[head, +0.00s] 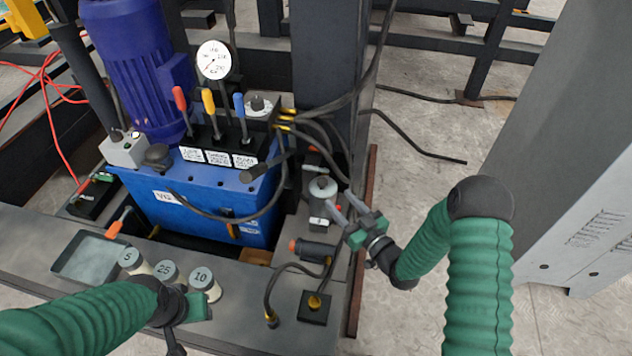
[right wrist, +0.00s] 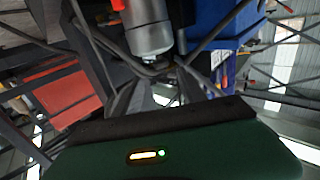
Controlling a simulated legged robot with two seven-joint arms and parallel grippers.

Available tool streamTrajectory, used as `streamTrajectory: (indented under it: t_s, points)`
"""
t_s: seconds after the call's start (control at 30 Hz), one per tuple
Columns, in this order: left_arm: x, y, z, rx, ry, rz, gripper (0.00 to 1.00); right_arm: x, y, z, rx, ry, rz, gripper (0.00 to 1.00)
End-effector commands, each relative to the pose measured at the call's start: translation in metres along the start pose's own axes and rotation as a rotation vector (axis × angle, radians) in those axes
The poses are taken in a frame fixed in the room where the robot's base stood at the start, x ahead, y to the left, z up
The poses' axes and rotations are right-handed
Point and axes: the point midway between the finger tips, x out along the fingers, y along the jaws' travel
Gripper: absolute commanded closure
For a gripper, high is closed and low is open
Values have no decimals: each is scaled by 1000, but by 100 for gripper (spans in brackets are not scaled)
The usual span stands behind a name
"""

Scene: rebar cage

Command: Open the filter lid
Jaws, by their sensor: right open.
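A round grey lid (head: 323,187) with a small knob tops a filter housing to the right of the blue power unit. My right gripper (head: 343,205) is open, its two fingers pointing at the lid from the lower right. In the right wrist view a grey cylinder (right wrist: 150,38), which looks like the filter housing, stands beyond the fingertips (right wrist: 155,88). Nothing shows between the fingers, and I cannot tell whether they touch the lid. My left gripper (head: 190,306) is at the bottom left, near the numbered cylinders; its fingers are not clear.
The blue tank (head: 205,205) carries a motor, levers and a gauge (head: 214,60). Cylinders marked 5 (head: 131,261), 25 and 10 stand beside a shallow tray (head: 85,259). Black hoses (head: 318,142) run close to the housing. A grey cabinet (head: 570,150) stands right; the floor between is mostly clear.

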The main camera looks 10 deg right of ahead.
Motion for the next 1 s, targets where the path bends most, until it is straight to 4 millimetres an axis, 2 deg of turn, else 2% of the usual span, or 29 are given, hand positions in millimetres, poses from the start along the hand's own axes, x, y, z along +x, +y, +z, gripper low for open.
streamTrajectory:
  t_s: [0.03,0.2,0.3,0.43,0.6,0.83,1.0]
  points:
    - [11,0,3,1,0,0,62,14,-2,4,-2,6,-3,52]
    - [30,0,7,1,0,0,62,60,-5,4,-8,2,-3,52]
    - [41,0,10,0,-1,0,62,86,-6,4,-9,0,-3,52]
    - [50,0,12,0,-1,0,62,110,-4,3,-5,1,-2,52]
    - [54,0,13,0,-1,0,62,123,-2,1,-2,-3,-1,52]
    - [53,0,13,1,-1,0,62,124,-3,-1,-3,-3,0,52]
    - [53,0,13,0,-1,0,62,124,-3,-1,-3,-3,-1,73]
